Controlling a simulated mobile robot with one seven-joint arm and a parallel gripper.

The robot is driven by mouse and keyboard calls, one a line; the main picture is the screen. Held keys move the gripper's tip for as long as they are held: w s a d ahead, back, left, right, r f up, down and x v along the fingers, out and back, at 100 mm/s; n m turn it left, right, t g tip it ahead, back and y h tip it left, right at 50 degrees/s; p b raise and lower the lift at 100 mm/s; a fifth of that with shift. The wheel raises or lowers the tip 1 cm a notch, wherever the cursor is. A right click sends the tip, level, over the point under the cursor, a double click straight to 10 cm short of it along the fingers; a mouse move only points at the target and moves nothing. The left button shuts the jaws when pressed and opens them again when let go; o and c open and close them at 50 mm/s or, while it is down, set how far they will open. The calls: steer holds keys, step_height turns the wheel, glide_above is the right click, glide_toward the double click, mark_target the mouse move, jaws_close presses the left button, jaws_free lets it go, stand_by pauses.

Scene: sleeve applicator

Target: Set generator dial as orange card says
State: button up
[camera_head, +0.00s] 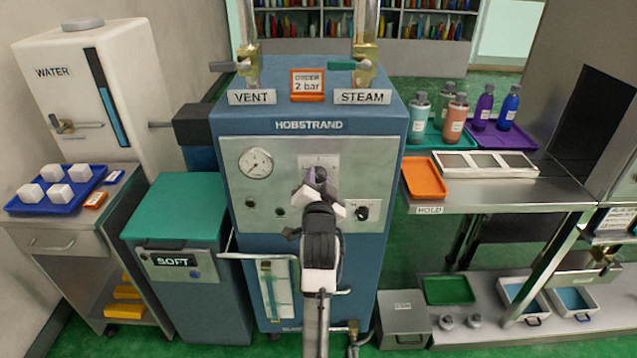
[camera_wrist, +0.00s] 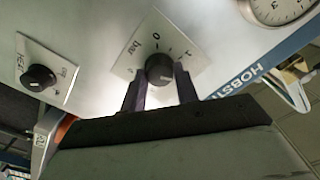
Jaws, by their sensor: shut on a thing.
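The orange card (camera_head: 307,84) stands on top of the blue generator (camera_head: 235,128) between the VENT and STEAM signs; it reads "ORDER 2 bar". The generator dial is a round black knob on a pale plate marked "bar"; it shows in the wrist view (camera_wrist: 159,68). My gripper (camera_head: 318,178) is at the front panel and covers most of the dial in the head view. In the wrist view its two dark fingers (camera_wrist: 160,85) are shut on the dial, one on each side. The number the dial points to is too small to read surely.
A round gauge (camera_head: 255,163) sits left of the dial and a second black knob (camera_head: 362,209) right of it. A handle rail (camera_head: 257,256) juts out below the panel. A steel shelf with bottles (camera_head: 455,115) stands at right, a green-lidded SOFT bin (camera_head: 178,208) at left.

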steer(key=m, duration=0.4)
steer(key=shift+m+b, duration=0.35)
steer(key=shift+m, duration=0.05)
stand_by(0.4)
steer(key=o, duration=1)
steer(key=shift+s, duration=0.1)
steer(key=shift+s+p, duration=0.6)
steer(key=shift+s, duration=6.2)
